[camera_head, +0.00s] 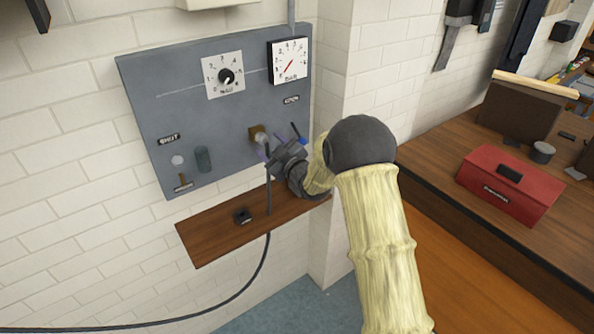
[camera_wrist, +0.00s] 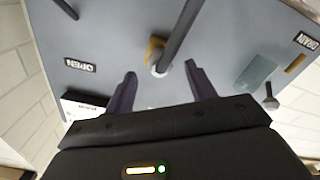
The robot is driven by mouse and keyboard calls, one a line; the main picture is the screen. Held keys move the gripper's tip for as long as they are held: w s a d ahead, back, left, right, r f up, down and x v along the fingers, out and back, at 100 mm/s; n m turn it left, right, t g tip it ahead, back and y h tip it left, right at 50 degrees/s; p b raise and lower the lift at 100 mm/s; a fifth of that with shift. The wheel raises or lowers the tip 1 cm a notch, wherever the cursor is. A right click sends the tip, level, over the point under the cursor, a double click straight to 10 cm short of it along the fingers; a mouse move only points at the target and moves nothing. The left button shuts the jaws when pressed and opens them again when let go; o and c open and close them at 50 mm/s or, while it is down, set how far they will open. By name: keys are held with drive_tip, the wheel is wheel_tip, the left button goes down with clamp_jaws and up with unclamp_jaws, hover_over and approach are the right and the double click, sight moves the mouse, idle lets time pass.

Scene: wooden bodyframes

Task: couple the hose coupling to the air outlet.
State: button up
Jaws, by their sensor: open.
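The air outlet is a brass-coloured fitting (camera_head: 256,132) on the grey wall panel (camera_head: 215,120). It also shows in the wrist view as a brass-coloured piece (camera_wrist: 153,48). A small silver round end (camera_wrist: 158,70) lies in front of it, where a dark straight hose length (camera_wrist: 180,32) meets it. In the head view that hose (camera_head: 268,195) hangs down from the outlet area. I cannot tell whether the coupling is seated or only touching. My gripper (camera_wrist: 160,72) is open, with one finger on each side of the silver end; in the head view my gripper (camera_head: 281,145) faces the panel.
The black hose (camera_head: 200,314) runs off to the lower left. A knob (camera_head: 226,76), gauge (camera_head: 290,60) and small handle (camera_head: 183,182) sit on the panel. A red toolbox (camera_head: 510,185) stands on the right bench.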

drive_tip(key=b+v, duration=0.3)
drive_tip(key=v, duration=1.1)
drive_tip(key=shift+d+b, duration=0.25)
drive_tip(key=shift+b, duration=0.15)
drive_tip(key=s+d+f+m+g+h+p, duration=0.1)
drive_tip(key=s+d+f+m+g+h, duration=0.4)
drive_tip(key=s+d+m+h, duration=0.4)
drive_tip(key=s+d+f+m+g, duration=0.1)
drive_tip(key=s+m+g, duration=0.1)
drive_tip(key=s, duration=0.6)
drive_tip(key=s+d+f+m+g+h+p, duration=0.1)
drive_tip(key=s+d+g, duration=0.1)
drive_tip(key=s+g, duration=0.3)
drive_tip(key=s, duration=0.3)
drive_tip(key=shift+s+d+m, duration=0.25)
drive_tip(key=shift+s+m, duration=0.15)
